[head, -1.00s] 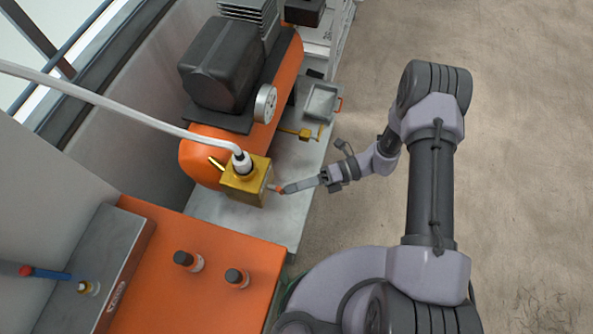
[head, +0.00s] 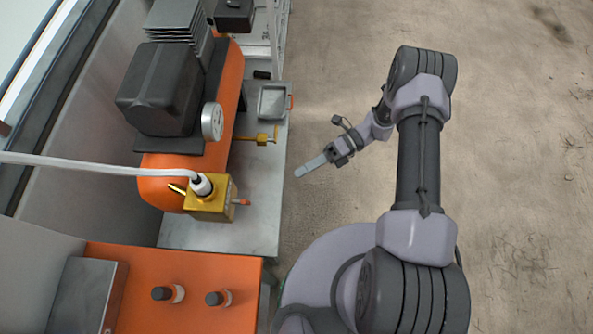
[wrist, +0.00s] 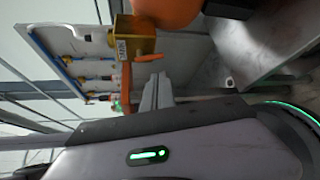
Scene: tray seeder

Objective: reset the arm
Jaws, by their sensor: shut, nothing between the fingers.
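My gripper (head: 301,173) is shut and empty in the head view. It hangs over the bare floor to the right of the grey bench, apart from the brass block. The brass block (head: 222,207) has a white hose fitted on top and a small orange-tipped part on its right side. In the wrist view my gripper's fingers (wrist: 157,92) show near the middle, with the brass block (wrist: 137,42) above them.
An orange tank with a black motor (head: 160,92) and a round gauge (head: 213,122) stands on the grey bench (head: 262,205). An orange surface (head: 190,262) with two dark-capped fittings lies at lower left. The floor (head: 510,150) at right is clear.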

